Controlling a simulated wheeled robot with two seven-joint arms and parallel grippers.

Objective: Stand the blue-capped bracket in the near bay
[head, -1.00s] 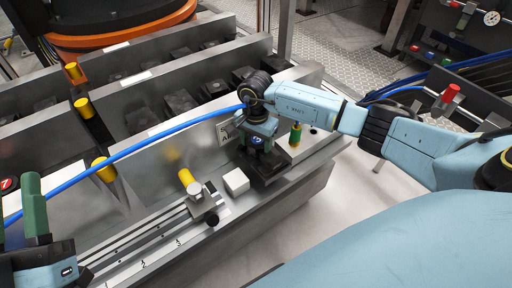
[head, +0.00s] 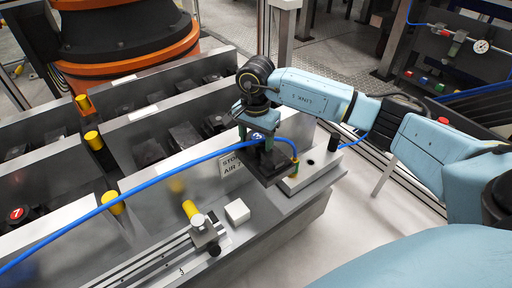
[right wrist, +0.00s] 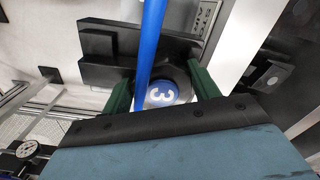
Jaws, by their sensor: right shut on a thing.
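My right gripper (head: 262,146) is shut on the blue-capped bracket (head: 277,167), a black piece with a flat plate. It is held at the near bench's right end, in front of a sign. Whether its underside touches anything is hidden. In the right wrist view the bracket (right wrist: 105,45) sits between the green fingers (right wrist: 160,88), and its blue cap (right wrist: 161,93) is marked 3. A blue hose (right wrist: 152,40) crosses in front of it. Several bays hold dark brackets (head: 150,152); which is the near bay I cannot tell. My left gripper is out of view.
The blue hose (head: 140,178) spans the bench and bends down right of my gripper. A white block (head: 237,211) and a rail with a yellow-knobbed clamp (head: 204,230) lie in front. Yellow-topped posts (head: 94,140) stand left, near a red cap marked 7 (head: 17,214).

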